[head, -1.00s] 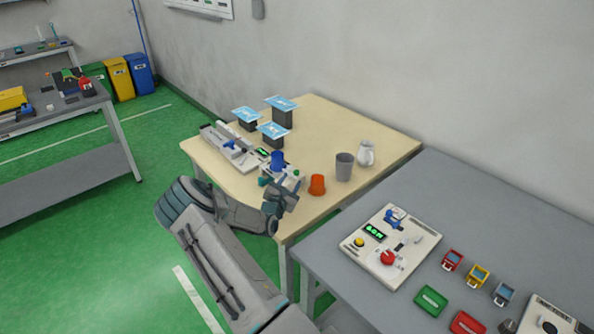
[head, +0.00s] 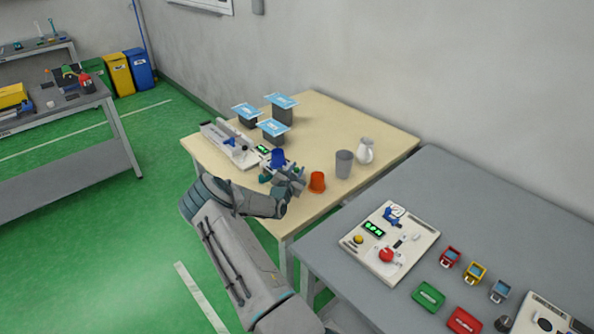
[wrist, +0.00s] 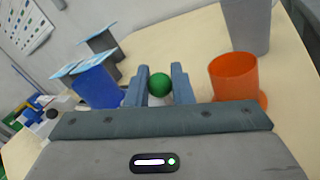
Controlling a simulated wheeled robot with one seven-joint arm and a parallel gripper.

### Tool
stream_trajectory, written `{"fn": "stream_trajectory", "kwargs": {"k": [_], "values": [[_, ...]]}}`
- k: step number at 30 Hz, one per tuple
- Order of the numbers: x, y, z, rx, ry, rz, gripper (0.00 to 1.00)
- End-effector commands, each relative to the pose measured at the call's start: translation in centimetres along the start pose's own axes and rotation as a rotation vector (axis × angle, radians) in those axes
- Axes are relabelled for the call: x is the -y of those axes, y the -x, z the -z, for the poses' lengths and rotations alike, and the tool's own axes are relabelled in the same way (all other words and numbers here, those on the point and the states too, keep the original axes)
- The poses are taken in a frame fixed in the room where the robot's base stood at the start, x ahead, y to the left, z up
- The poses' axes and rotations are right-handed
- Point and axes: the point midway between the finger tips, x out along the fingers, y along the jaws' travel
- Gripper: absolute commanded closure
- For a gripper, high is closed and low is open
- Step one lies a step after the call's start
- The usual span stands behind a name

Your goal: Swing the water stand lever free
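The water stand is a pale unit on the wooden table with a blue cup (head: 278,158) on it; my gripper partly hides it in the head view. The round green knob (wrist: 160,84), which looks like the lever's end, lies between my two fingers in the wrist view. My gripper (wrist: 158,86) is open, with a finger on either side of the knob; I cannot tell whether either touches it. The blue cup (wrist: 92,84) stands just left of the fingers there. In the head view my gripper (head: 290,178) is low at the table's front edge.
An orange cup (head: 317,182) stands close right of my gripper, also large in the wrist view (wrist: 236,82). A grey cup (head: 344,164) and white jug (head: 365,151) stand beyond. Blue-topped blocks (head: 282,108) are at the back. The table's right rear is clear.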

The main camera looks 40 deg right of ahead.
Motion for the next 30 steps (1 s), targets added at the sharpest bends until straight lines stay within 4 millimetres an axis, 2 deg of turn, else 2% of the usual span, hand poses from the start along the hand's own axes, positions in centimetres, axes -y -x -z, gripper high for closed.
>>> {"fn": "stream_trajectory", "kwargs": {"k": [11, 30], "values": [[0.2, -0.1, -0.2, -0.015, 0.002, -0.037, 1.0], [0.5, -1.3, -0.1, -0.134, 0.004, -0.375, 1.0]]}}
